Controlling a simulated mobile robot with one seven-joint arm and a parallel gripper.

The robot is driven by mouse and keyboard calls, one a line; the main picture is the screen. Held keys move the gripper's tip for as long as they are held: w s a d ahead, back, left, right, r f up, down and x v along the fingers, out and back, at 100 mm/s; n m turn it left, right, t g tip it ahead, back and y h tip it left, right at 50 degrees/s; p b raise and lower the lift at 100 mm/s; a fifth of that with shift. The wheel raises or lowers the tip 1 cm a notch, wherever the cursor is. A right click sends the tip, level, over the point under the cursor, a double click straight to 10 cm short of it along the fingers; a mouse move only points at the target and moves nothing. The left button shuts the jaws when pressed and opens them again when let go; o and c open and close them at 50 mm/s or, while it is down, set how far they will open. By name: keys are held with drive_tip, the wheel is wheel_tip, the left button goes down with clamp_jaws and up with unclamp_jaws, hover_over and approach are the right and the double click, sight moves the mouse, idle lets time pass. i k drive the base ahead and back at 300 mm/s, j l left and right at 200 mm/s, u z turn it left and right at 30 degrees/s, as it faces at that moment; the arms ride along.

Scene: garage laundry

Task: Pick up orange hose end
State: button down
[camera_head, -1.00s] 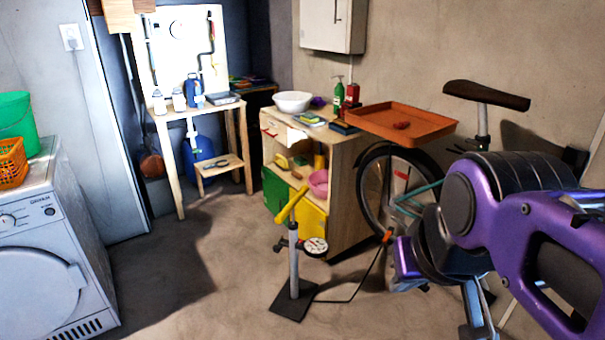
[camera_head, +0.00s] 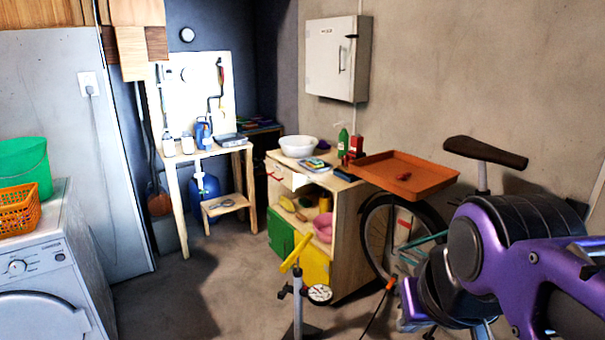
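The orange hose end (camera_head: 391,283) shows in the head view at the lower middle, just left of my purple arm. It tops the thin black hose (camera_head: 374,318) of a floor pump. The pump (camera_head: 297,308) stands upright with a yellow handle and a round white gauge; its base is partly cut off by the bottom edge. My purple arm fills the lower right, its lower links close to the hose end on the right. I cannot make out my gripper's fingers, which are hidden or out of frame. I cannot tell whether anything touches the hose end.
A wooden cabinet (camera_head: 345,240) stands behind the pump. A bicycle, its wheel (camera_head: 376,235) beside the cabinet and its saddle (camera_head: 485,152) above my arm, stands behind the hose end. An orange tray (camera_head: 405,176) is above the wheel. A washing machine (camera_head: 48,270) stands left; floor between is free.

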sight(395, 279)
drive_tip(key=z, duration=0.55)
drive_tip(key=i+z, duration=0.2)
drive_tip(key=z, duration=0.25)
drive_tip(key=i+j+z, duration=0.15)
drive_tip(key=z, duration=0.3)
drive_tip(key=i+j+z, duration=0.1)
drive_tip(key=i+j, duration=0.2)
drive_tip(key=i+j+z, duration=0.15)
drive_tip(key=j, duration=0.4)
drive_tip(key=i, duration=0.1)
